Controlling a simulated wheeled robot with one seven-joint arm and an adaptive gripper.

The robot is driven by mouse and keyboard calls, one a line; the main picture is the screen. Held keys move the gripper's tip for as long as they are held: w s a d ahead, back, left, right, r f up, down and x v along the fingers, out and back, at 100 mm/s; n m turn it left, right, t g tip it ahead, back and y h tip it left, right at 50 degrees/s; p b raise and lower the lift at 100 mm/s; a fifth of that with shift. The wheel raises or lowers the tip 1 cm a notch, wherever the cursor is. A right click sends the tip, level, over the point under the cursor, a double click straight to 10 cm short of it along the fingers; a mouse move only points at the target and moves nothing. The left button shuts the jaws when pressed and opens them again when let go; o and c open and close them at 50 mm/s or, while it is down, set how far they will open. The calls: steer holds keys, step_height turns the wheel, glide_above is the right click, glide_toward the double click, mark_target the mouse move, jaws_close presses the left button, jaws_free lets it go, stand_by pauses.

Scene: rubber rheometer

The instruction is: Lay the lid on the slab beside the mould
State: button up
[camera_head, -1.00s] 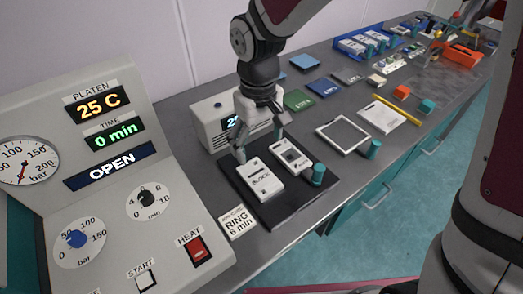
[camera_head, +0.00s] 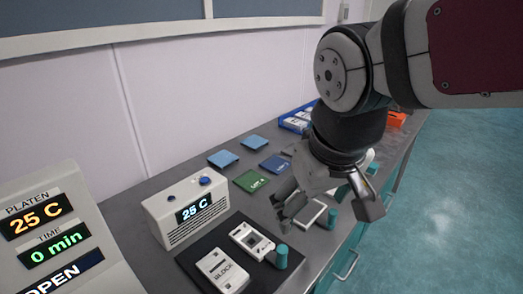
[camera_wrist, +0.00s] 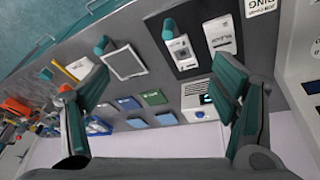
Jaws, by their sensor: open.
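A black slab (camera_head: 205,246) lies on the bench in front of the rheometer panel, and it also shows in the wrist view (camera_wrist: 206,64). On it lies a flat white plate lettered BLOCK (camera_head: 222,270), seen too in the wrist view (camera_wrist: 221,35). Beside it on the slab, a small gap apart, is a white mould part (camera_head: 247,240) with a dark square and a teal handle (camera_head: 281,256). The frames do not make clear which piece is the lid. My gripper (camera_head: 328,203) is open and empty, raised above the bench to the right of the slab.
Green (camera_head: 251,181) and blue pads lie further along. A pale frame (camera_wrist: 124,62) and a white plate (camera_wrist: 80,67) lie beyond the slab. The rheometer panel (camera_head: 50,235) stands at left.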

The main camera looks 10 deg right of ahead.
steer(key=s+d+r+m+t, duration=0.1)
steer(key=s+d, duration=0.1)
steer(key=s, duration=0.3)
steer(key=shift+s+d+r+m+y, duration=0.15)
steer(key=shift+s+d+m+y, duration=0.15)
steer(key=shift+d, duration=0.05)
stand_by(1.0)
